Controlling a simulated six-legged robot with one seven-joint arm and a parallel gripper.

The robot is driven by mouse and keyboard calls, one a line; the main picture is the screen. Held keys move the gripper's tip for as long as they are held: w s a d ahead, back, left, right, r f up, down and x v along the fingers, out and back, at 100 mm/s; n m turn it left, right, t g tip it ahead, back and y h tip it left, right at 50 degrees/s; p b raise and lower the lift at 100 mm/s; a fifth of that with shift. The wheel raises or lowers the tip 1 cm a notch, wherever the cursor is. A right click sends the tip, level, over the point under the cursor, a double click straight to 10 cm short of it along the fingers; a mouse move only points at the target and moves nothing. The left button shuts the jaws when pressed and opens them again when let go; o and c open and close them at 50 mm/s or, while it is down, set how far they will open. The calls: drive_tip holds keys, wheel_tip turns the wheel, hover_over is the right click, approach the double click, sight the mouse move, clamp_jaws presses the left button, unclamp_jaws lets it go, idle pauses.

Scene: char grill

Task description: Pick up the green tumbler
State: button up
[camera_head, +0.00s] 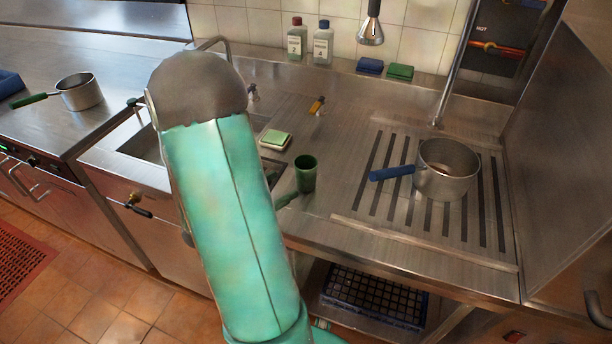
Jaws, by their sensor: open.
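The green tumbler (306,175) stands upright on the steel counter near the middle of the view, just right of my teal arm. It is dark green and its open top faces up. A short green, handle-like piece (286,200) shows between the tumbler and my arm; the rest of it is hidden, and I cannot tell what it belongs to. My gripper is not in view; my own arm fills the centre-left and hides part of the counter and sink.
A pot (446,169) with a blue handle stands on the slotted drainboard at right. A green-topped sponge (275,139) lies behind the tumbler. A faucet pipe (455,70) rises at back right. A sink (145,145) is at left. The counter right of the tumbler is clear.

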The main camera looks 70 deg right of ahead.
sight(314, 164)
drive_tip(key=x, duration=1.1)
drive_tip(key=c, duration=1.1)
drive_tip(key=shift+r, duration=0.1)
drive_tip(key=shift+r, duration=0.4)
drive_tip(key=w+a+r, duration=0.3)
drive_tip(key=r, duration=0.1)
drive_tip(key=w+a+r, duration=0.3)
drive_tip(key=w+r, duration=0.1)
drive_tip(key=w+a+r, duration=0.3)
drive_tip(key=r, duration=0.1)
drive_tip(key=shift+w+a, duration=0.2)
